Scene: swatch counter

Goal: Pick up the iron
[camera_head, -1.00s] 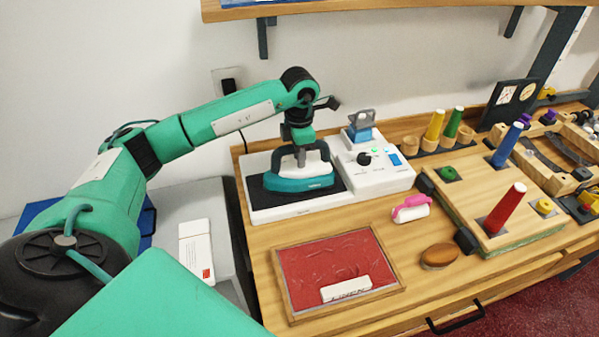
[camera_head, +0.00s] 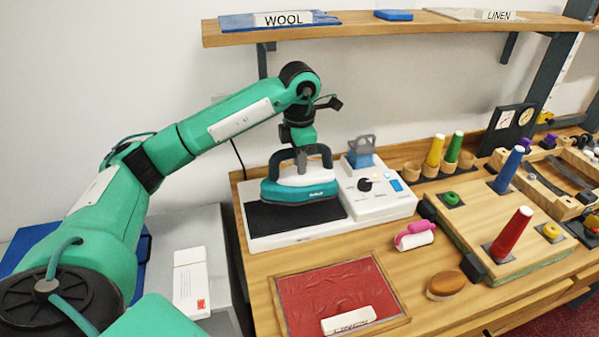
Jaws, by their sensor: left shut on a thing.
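The iron (camera_head: 298,187) has a teal body, a white band and a dark grey arched handle. It is held over the black pad (camera_head: 270,222) of the white base station (camera_head: 310,232). My left gripper (camera_head: 300,155) comes down from above and is shut on the iron's handle; its fingertips are mostly hidden by the handle. The iron looks roughly level and slightly raised, with more of the pad showing below it. My right gripper is not in view.
The station's control panel (camera_head: 375,190) with a black knob stands right of the iron. In front lie a framed red cloth (camera_head: 330,285), a pink-handled roller (camera_head: 415,236) and a brown brush (camera_head: 446,286). Colored spools stand to the right. A shelf (camera_head: 370,28) hangs above.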

